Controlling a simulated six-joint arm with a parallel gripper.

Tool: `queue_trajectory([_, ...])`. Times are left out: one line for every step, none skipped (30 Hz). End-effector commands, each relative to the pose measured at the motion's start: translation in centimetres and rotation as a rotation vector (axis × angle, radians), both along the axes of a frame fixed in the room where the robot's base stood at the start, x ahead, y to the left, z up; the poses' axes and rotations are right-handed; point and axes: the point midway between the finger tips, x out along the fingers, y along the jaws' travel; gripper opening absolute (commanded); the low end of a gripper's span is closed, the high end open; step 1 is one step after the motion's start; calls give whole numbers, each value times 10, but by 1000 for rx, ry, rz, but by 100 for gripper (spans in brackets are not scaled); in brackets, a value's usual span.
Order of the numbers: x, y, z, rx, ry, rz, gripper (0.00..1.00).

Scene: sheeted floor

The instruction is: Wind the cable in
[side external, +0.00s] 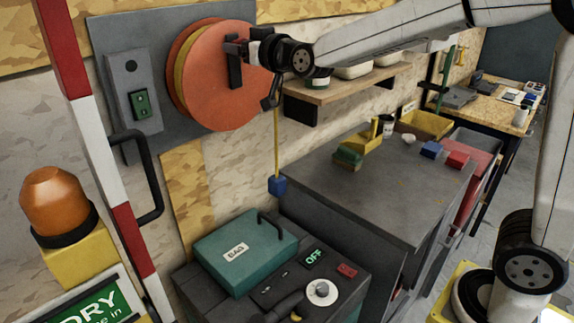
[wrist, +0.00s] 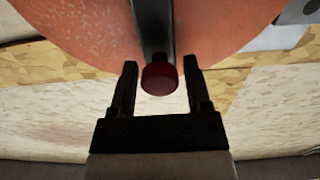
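The cable reel (side external: 215,90) is an orange disc with a yellow layer behind its face, mounted on a grey wall panel. A yellow cable (side external: 276,145) hangs straight down beside it to a blue end block (side external: 277,186). A dark crank bar (side external: 234,68) lies across the reel's face; it also shows in the wrist view (wrist: 153,30), ending in a dark red knob (wrist: 159,78). My gripper (side external: 238,44) is at the reel's face. In the wrist view, its two fingers (wrist: 160,68) stand open on either side of the knob, with a gap on both sides.
A grey switch box (side external: 133,95) with a green switch sits left of the reel. A shelf (side external: 345,85) is to the right. Below are a teal case (side external: 245,250), a control panel showing OFF (side external: 314,257) and a grey bench (side external: 395,190). A red-white post (side external: 95,130) stands in front.

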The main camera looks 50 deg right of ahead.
Motion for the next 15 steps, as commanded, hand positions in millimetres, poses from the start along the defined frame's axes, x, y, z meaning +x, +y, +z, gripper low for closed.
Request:
queue_trajectory([0, 0, 0, 0, 0, 0, 44])
queue_trajectory([0, 0, 0, 0, 0, 0, 34])
queue_trajectory([0, 0, 0, 0, 0, 0, 22])
queue_trajectory([0, 0, 0, 0, 0, 0, 12])
queue_trajectory([0, 0, 0, 0, 0, 0, 3])
queue_trajectory([0, 0, 0, 0, 0, 0, 0])
queue_trajectory([0, 0, 0, 0, 0, 0, 0])
queue_trajectory([0, 0, 0, 0, 0, 0, 0])
queue_trajectory([0, 0, 0, 0, 0, 0, 0])
queue_trajectory([0, 0, 0, 0, 0, 0, 0])
queue_trajectory([0, 0, 0, 0, 0, 0, 0])
queue_trajectory([0, 0, 0, 0, 0, 0, 0])
queue_trajectory([0, 0, 0, 0, 0, 0, 0])
queue_trajectory([0, 0, 0, 0, 0, 0, 0])
queue_trajectory([0, 0, 0, 0, 1, 0, 0])
